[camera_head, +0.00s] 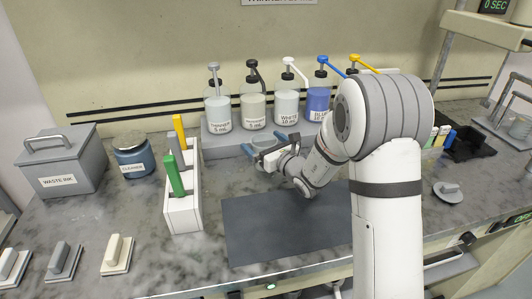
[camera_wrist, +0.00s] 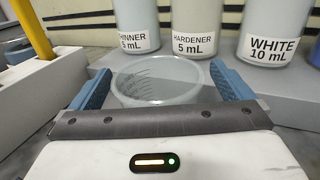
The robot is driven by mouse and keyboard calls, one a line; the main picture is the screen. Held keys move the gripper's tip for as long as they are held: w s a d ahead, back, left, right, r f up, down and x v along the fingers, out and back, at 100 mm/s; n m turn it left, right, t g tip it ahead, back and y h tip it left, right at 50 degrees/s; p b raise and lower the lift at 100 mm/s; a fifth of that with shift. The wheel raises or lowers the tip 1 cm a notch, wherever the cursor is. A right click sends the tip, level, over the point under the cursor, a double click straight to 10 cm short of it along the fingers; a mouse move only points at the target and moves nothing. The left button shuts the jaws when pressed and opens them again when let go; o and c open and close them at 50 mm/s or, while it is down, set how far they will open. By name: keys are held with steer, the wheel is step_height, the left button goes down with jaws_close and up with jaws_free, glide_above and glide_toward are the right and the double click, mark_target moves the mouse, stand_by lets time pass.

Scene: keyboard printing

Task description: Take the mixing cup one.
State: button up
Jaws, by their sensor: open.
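A clear, empty-looking mixing cup (camera_wrist: 158,84) with faint graduation marks stands between the fingers of my gripper (camera_wrist: 163,88) in the wrist view. The blue fingers are open, one on each side of the cup's rim. The right finger looks very close to the rim; I cannot tell whether it touches. The cup's lower front is hidden behind my gripper body. In the head view my gripper (camera_head: 270,146) is low over the bench, in front of the bottle platform, and the cup hardly shows there.
Pump bottles of thinner (camera_head: 217,105), hardener (camera_head: 253,106), white (camera_head: 287,103) and blue (camera_head: 318,100) stand on a grey platform behind the gripper. A white rack (camera_head: 182,212) with yellow and green handles stands to the left. A dark mat (camera_head: 275,230) lies clear in front.

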steer(key=shift+c, duration=0.3)
steer(key=c, duration=1.1)
step_height(320, 180, up, 10)
steer(key=o, duration=0.5)
steer(key=shift+c, duration=0.2)
steer(key=c, duration=0.8)
steer(key=shift+s, duration=0.1)
